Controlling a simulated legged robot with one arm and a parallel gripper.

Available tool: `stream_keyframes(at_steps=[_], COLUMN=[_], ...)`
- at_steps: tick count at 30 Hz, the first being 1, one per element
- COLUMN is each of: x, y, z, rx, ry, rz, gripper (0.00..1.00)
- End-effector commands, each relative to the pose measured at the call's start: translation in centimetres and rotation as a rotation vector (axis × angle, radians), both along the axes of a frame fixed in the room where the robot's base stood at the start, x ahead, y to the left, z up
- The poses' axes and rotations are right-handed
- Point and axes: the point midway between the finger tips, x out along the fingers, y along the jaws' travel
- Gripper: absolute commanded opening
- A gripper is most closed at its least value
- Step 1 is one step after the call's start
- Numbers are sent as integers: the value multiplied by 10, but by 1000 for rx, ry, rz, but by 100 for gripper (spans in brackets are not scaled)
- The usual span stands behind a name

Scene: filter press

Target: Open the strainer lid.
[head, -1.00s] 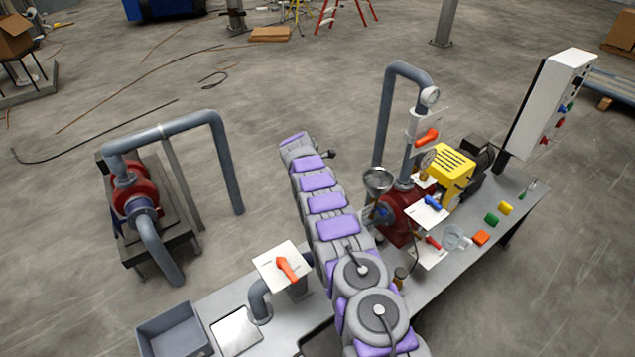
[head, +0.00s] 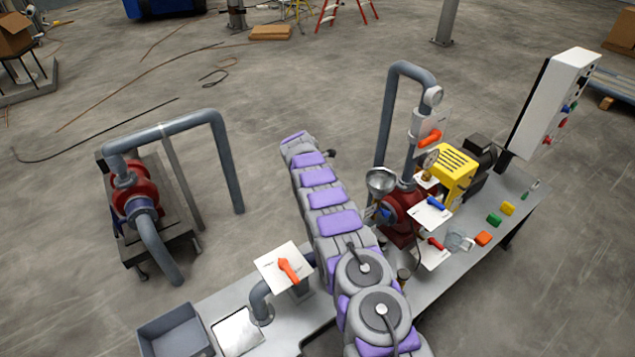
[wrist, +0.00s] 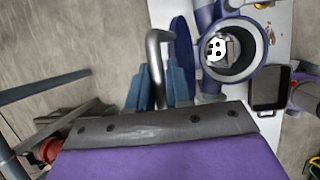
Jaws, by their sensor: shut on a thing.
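In the wrist view the strainer (wrist: 262,50) is a round vessel with a thick rim, its mouth open, with a white, dark-holed piece inside. The blue round lid (wrist: 183,45) stands nearly edge-on just left of the mouth, swung up off it. A bent grey metal handle (wrist: 153,45) shows beside the lid. My gripper (wrist: 158,95) has its blue fingers on either side of the handle and is shut on it. In the head view I cannot make out the strainer, the lid or the gripper; my arm covers much of the middle.
A red pump (head: 130,190) with grey pipes stands at left. The bench (head: 205,310) carries a grey bin (head: 175,335), an orange-handled valve (head: 288,270), a metal funnel (head: 381,181) and a yellow motor (head: 452,172). A control box (head: 555,100) stands at right. Open floor lies behind.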

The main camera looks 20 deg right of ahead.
Motion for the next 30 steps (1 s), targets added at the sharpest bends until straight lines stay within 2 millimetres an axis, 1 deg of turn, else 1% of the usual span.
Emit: stream_keyframes(at_steps=[1, 3, 4, 9, 10, 22, 26, 30], x=[-2, -2, -2, -2, -2, -2, -3, -7], y=[1, 1, 1, 1, 1, 1, 4, 9], z=[-3, -3, -3, -1, -1, 3, 12, 28], rx=[2, 2, 2, 1, 1, 0, 0, -1], ry=[6, 6, 6, 4, 3, 0, -1, -1], rz=[0, 0, 0, 0, 0, 0, -1, 1], gripper=[0, 0, 22, 38, 40, 40, 40, 40])
